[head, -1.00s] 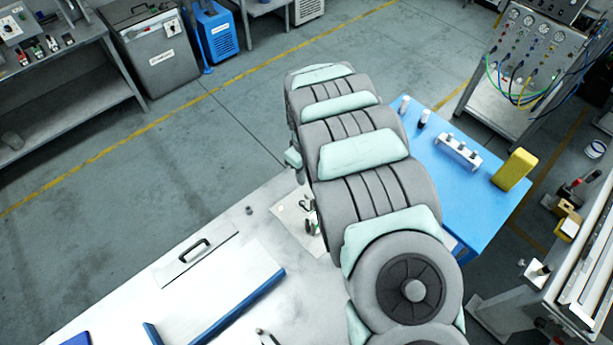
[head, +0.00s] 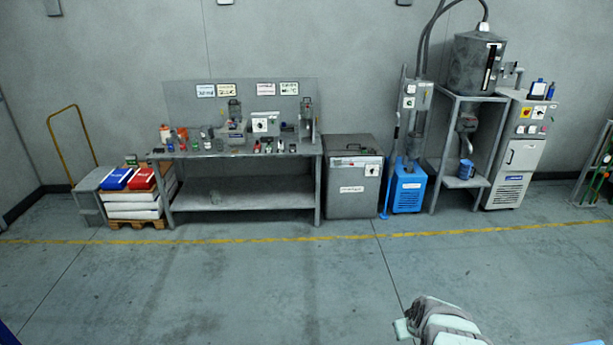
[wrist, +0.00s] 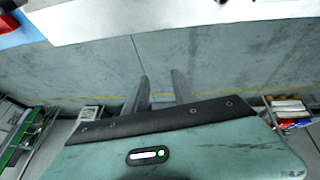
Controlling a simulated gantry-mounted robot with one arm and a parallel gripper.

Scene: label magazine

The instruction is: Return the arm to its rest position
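My gripper (wrist: 160,88) shows in the wrist view. Its two dark fingers stand apart with grey floor visible between them, and it holds nothing. The teal gripper body (wrist: 200,150) with a small lit indicator fills the bottom of that view. In the head view only a grey and pale green part of my arm (head: 445,322) shows at the bottom right edge; the gripper is out of that frame.
A white work surface (wrist: 180,16) with a blue edge crosses the top of the wrist view, apart from the fingers. In the head view, a workbench (head: 240,154), a grey cabinet (head: 353,180) and a blue unit (head: 408,188) stand along the far wall. The floor before them is clear.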

